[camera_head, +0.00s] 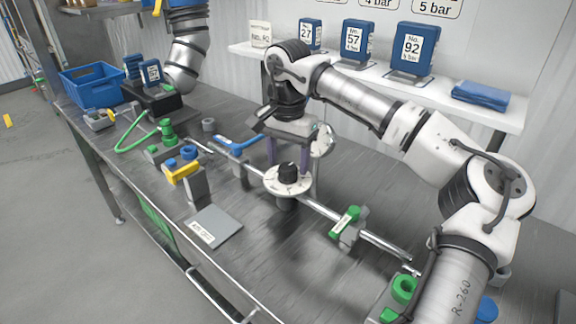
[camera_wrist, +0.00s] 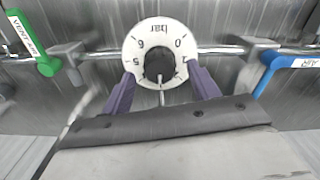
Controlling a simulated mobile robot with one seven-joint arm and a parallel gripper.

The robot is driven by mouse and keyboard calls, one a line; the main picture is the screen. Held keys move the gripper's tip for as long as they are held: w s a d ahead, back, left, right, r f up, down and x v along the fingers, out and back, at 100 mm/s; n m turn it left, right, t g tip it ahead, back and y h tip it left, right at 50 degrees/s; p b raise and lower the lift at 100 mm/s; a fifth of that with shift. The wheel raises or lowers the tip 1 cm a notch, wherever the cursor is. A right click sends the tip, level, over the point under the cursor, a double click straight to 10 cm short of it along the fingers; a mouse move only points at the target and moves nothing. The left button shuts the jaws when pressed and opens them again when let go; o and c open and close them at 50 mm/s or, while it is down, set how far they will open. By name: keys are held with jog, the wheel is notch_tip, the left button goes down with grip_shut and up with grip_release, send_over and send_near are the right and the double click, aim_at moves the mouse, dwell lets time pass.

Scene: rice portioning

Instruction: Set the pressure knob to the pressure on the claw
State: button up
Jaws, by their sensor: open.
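The black pressure knob (camera_head: 288,172) sits on a round white dial (camera_head: 271,186) on the pipe across the bench. In the wrist view the knob (camera_wrist: 159,66) is seen from above; the dial (camera_wrist: 136,48) reads "bar" with 0, 5 and 6 legible. I cannot tell the knob's setting. My gripper (camera_wrist: 163,87) is open, its purple fingers apart on either side of the knob; contact cannot be told. In the head view my gripper (camera_head: 288,160) is over the dial. A blue piece (camera_head: 151,73) with a white tag stands at the far left in a black holder; its tag is too small to read.
Blue tagged blocks stand on the shelf: No. 27 (camera_head: 310,35), No. 57 (camera_head: 357,42) and No. 92 (camera_head: 414,50). A blue valve handle (camera_head: 237,145) and a green vent handle (camera_head: 346,220) flank the dial. A blue crate (camera_head: 92,88) is at the left.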

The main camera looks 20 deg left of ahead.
aim_at(287, 166)
notch_tip(287, 166, up, 12)
jog(key=shift+f, duration=0.25)
jog(key=shift+s+f, duration=0.1)
dwell(0.4)
